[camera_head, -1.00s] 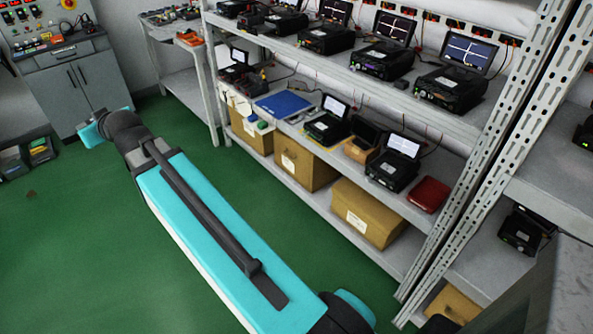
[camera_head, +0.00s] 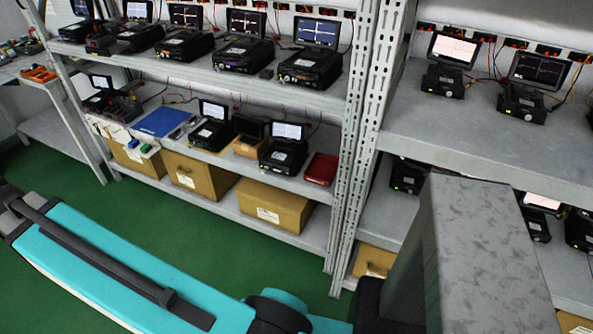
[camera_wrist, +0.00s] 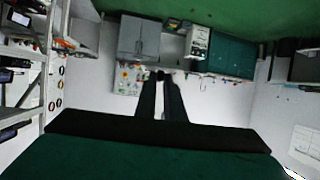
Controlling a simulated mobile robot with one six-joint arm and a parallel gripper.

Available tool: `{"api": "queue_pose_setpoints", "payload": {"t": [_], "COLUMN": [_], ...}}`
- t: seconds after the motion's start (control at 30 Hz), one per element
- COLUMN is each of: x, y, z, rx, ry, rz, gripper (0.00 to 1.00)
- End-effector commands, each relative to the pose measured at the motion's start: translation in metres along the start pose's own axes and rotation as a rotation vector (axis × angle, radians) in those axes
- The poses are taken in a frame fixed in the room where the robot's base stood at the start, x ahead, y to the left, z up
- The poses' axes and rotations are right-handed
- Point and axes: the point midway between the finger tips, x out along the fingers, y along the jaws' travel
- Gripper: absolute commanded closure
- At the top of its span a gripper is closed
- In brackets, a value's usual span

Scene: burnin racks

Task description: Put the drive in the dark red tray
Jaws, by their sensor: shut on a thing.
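The dark red tray (camera_head: 321,169) lies on the middle shelf of the rack, at its right end, and looks empty. It sits right of a black test unit with a lit screen. My gripper (camera_wrist: 161,76) shows only in the wrist view, its two dark fingers close together at the tips. It is shut on the drive, of which only a small dark bit shows at the fingertips. The gripper is away from the shelves, with open room and a far wall beyond it. In the head view the gripper and the drive are out of sight.
A blue tray (camera_head: 162,122) lies further left on the same shelf, near small blue and green items. Black test units with screens stand along the shelves. A perforated rack post (camera_head: 350,140) rises just right of the red tray. Green floor lies before the rack.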

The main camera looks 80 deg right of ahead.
Motion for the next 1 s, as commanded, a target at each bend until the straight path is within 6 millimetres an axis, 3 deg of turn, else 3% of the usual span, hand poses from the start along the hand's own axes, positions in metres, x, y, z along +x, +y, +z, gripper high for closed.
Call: {"api": "queue_pose_setpoints", "payload": {"t": [0.17, 0.5, 0.77, 1.0], "x": [0.009, 0.012, -0.003, -0.028], "y": [0.051, 0.183, 0.283, 0.371], "z": [0.023, 0.082, 0.130, 0.177], "rx": [0.035, 0.130, 0.207, 0.281], "ry": [-0.003, -0.013, -0.020, -0.025], "rz": [0.081, 0.306, 0.485, 0.653], "gripper": [1.00, 1.00, 1.00, 1.00]}}
